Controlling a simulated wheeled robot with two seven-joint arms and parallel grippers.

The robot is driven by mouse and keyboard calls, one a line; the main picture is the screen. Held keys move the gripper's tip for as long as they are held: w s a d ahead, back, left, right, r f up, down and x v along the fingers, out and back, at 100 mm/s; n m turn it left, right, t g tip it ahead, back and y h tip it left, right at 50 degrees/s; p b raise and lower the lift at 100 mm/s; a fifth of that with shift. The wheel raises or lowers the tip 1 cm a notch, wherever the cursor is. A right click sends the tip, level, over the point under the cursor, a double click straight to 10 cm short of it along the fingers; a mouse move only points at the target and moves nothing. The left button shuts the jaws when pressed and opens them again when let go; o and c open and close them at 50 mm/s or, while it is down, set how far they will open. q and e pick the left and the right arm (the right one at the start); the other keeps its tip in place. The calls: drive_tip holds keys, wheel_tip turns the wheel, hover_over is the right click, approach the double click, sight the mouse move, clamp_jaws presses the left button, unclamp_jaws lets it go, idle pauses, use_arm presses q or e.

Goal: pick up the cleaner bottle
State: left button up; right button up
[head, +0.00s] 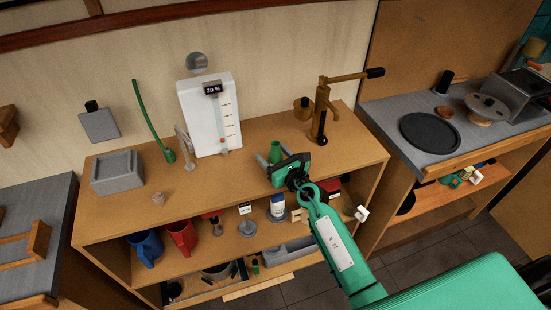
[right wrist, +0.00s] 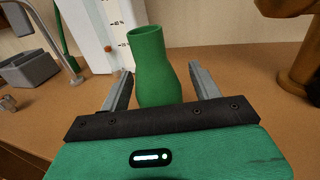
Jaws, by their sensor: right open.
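A green bottle (head: 275,148) with a narrower neck and an open top stands upright on the wooden bench top. In the right wrist view the green bottle (right wrist: 150,62) stands between the two grey fingers, with a gap on each side, and its foot is hidden by the gripper body. My right gripper (head: 271,158) is open and empty around the bottle, low over the bench top; it also shows in the right wrist view (right wrist: 160,72). My left gripper is not in view.
A white gauge panel (head: 205,125) stands behind, left of the bottle. A brass tap-like fixture (head: 322,110) stands to the right. A grey box (head: 118,172) is at the left. The shelf below holds a blue jug (head: 147,248), a red jug (head: 182,238) and a white-and-blue container (head: 277,207).

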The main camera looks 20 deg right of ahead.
drive_tip(key=c, duration=1)
drive_tip(key=shift+c, duration=0.8)
drive_tip(key=shift+w+r, duration=0.1)
